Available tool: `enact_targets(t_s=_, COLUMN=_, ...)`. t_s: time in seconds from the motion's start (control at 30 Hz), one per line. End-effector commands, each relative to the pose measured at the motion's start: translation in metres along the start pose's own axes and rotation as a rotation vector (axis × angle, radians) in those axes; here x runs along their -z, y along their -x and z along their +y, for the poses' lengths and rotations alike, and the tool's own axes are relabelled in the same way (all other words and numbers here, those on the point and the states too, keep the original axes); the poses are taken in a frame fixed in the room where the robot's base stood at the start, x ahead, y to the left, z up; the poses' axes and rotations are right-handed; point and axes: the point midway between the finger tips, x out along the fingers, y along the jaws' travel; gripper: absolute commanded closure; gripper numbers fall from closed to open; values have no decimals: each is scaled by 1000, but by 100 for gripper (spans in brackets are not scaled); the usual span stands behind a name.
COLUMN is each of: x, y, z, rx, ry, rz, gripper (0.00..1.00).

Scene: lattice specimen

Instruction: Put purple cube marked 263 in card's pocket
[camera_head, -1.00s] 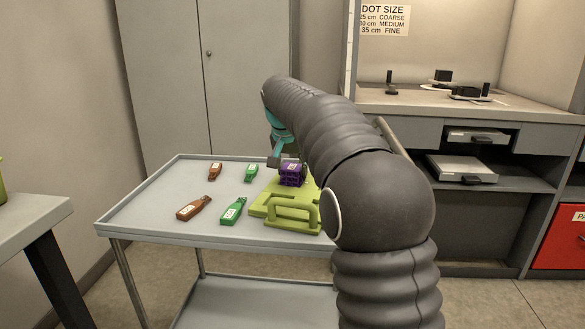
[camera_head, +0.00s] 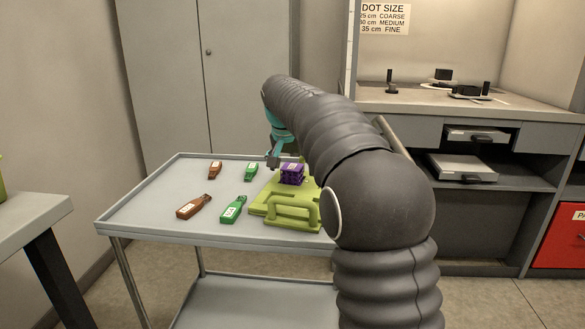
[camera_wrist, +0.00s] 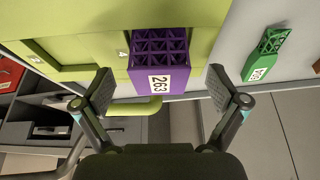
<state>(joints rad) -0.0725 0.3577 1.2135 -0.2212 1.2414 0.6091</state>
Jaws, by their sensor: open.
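The purple lattice cube (camera_head: 291,174) marked 263 sits on the lime-green card (camera_head: 262,209), which has a raised handle. In the wrist view the cube (camera_wrist: 160,62) shows its white 263 label towards me. It is at the card's (camera_wrist: 195,12) right part, beside a small label reading 4. Whether it is seated down in a pocket is hidden by its own body. A square pocket (camera_wrist: 73,49) shows to the left. My gripper (camera_wrist: 161,84) is open, with one finger on each side of the cube's labelled face and visible gaps between. In the head view a fingertip (camera_head: 273,161) shows left of the cube.
The card lies on a grey trolley top (camera_head: 150,205) with a raised rim. Two orange-brown tags (camera_head: 194,207) and two green tags (camera_head: 233,209) lie left of the card. A bench with devices stands behind at right.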

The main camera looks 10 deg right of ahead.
Motion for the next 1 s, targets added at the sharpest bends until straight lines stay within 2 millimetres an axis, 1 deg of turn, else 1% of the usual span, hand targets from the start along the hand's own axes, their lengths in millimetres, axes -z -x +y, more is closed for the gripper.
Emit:
enact_targets(t_s=0.47, x=0, y=2, z=0, rx=0, ry=0, rz=0, gripper=0)
enact_targets(t_s=1.0, x=1, y=34, z=0, rx=1, ry=0, rz=1, gripper=0)
